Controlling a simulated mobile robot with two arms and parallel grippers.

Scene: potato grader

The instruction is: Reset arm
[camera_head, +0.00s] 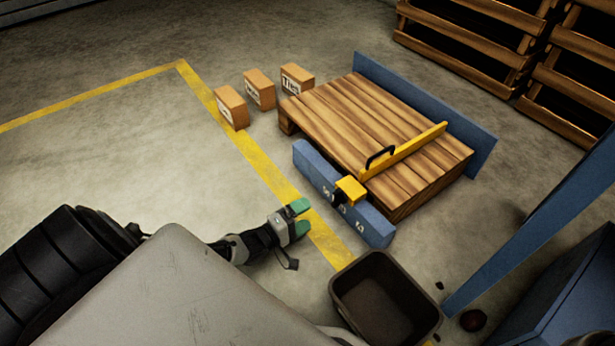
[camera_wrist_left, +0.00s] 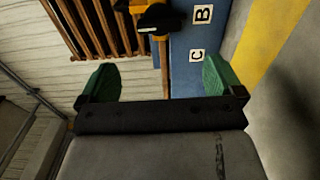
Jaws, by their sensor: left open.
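My left gripper (camera_head: 300,219) has green fingertips and is over the floor near the yellow line, just left of the blue panel. In the left wrist view my left gripper (camera_wrist_left: 158,82) has its two green fingers wide apart with nothing between them. Ahead of it are the blue panel (camera_head: 312,170) with letter labels and a yellow block with a black knob (camera_wrist_left: 158,18). The panel also shows in the left wrist view (camera_wrist_left: 190,72). My right gripper is not in view.
A wooden pallet platform (camera_head: 350,115) carries a yellow bar with a black handle (camera_head: 405,150). Several labelled wooden blocks (camera_head: 260,90) stand left of it. A dark bin (camera_head: 345,290) stands at the front, with a dark round lump (camera_head: 473,320) beside it. A blue post (camera_head: 540,230) rises at right. Floor at left is clear.

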